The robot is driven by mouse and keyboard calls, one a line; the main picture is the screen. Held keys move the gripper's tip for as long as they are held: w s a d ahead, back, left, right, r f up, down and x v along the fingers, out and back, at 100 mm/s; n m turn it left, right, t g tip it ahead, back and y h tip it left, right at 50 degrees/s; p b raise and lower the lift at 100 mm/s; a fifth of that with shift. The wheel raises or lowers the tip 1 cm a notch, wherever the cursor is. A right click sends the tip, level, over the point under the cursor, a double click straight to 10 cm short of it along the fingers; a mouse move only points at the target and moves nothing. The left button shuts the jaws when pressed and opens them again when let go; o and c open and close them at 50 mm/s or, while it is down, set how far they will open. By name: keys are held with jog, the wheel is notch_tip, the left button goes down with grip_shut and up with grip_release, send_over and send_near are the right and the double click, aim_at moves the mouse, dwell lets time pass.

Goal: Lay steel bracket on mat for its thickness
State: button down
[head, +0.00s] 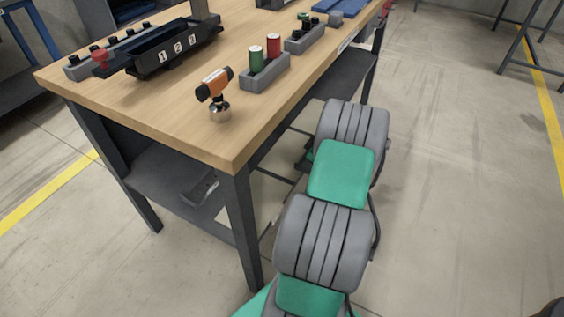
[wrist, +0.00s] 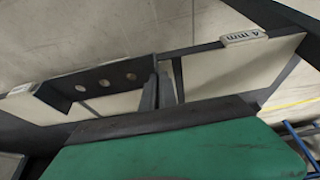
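The steel bracket (wrist: 117,82) is a dark strip with three round holes and a bent left end, seen in the wrist view. My gripper (wrist: 157,82) appears shut on its right end, with the two grey fingers close together there. Pale mats with dark borders lie beyond it; the right one (wrist: 235,68) carries a tag (wrist: 243,37) reading "4 mm". A left mat (wrist: 30,106) has a tag (wrist: 22,89) too small to read. The bracket overlaps the left mats in the picture; I cannot tell whether it touches them.
In the head view a wooden workbench (head: 190,128) stands left of my arm. It holds a black numbered bin (head: 175,55), an orange and black tool (head: 214,83) and a grey holder (head: 265,75) with green and red cylinders. Open floor (head: 470,190) lies to the right.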

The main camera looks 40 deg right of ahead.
jog(key=w+a, duration=0.1)
jog(key=w, duration=0.2)
jog(key=w+a+b, duration=0.1)
jog(key=w, duration=0.2)
jog(key=w+a, duration=0.1)
jog(key=w, duration=0.3)
jog(key=shift+f+b, duration=0.1)
jog(key=shift+b, duration=0.2)
jog(key=shift+f+b, duration=0.65)
jog(key=shift+f, duration=0.95)
jog(key=shift+f, duration=0.25)
jog(key=c, duration=1.7)
grip_release()
jog(key=shift+a, duration=0.1)
